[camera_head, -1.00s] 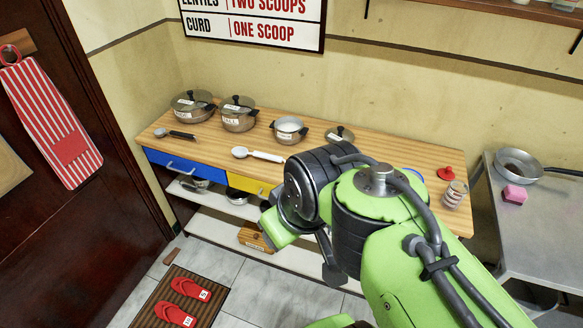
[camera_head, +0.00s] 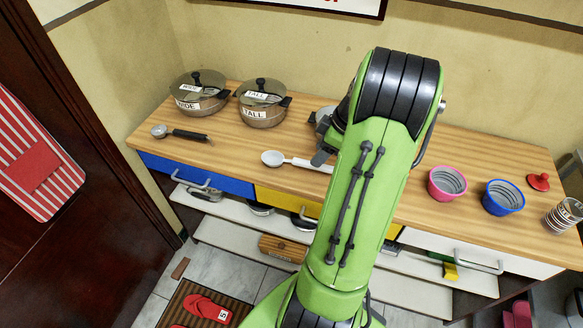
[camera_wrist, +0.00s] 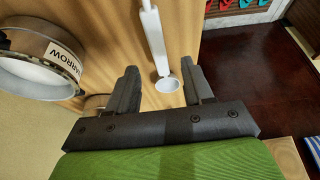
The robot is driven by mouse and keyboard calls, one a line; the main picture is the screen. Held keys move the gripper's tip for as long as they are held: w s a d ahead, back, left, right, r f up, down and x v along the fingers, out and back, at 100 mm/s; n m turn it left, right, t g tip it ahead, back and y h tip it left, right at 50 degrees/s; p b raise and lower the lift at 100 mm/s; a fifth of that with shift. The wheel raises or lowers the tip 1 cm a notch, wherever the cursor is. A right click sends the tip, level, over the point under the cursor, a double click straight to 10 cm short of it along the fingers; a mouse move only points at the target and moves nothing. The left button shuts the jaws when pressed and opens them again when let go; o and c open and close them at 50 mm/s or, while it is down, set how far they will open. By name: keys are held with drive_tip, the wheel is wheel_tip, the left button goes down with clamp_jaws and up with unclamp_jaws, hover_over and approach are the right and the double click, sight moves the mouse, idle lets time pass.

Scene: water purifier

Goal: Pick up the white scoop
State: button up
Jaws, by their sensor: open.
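The white scoop (camera_head: 301,162) lies on the wooden counter. Its round bowl (camera_head: 272,158) points left, and its handle runs right until my arm hides it. In the wrist view, the scoop's handle (camera_wrist: 154,35) runs up the picture. The bowl (camera_wrist: 167,84) appears between my two fingers. My gripper (camera_wrist: 162,86) is open and empty, with the fingers apart on either side of the scoop in the picture. In the head view, my gripper (camera_head: 322,152) is partly hidden by my arm and is close to the handle. I cannot tell its exact height.
A pot labelled NARROW (camera_wrist: 40,62) stands close to the left of my gripper in the wrist view. Two lidded pots (camera_head: 200,92) (camera_head: 262,103) and a dark-handled scoop (camera_head: 182,134) are at left. Pink (camera_head: 447,183) and blue (camera_head: 503,197) cups stand at right.

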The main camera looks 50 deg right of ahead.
sight(300, 165)
drive_tip(key=b+x, duration=0.2)
drive_tip(key=x, duration=0.4)
drive_tip(key=shift+w+f, duration=0.25)
drive_tip(key=shift+w, duration=0.05)
drive_tip(key=shift+f+b, duration=0.2)
drive_tip(key=shift+b, duration=0.1)
clamp_jaws()
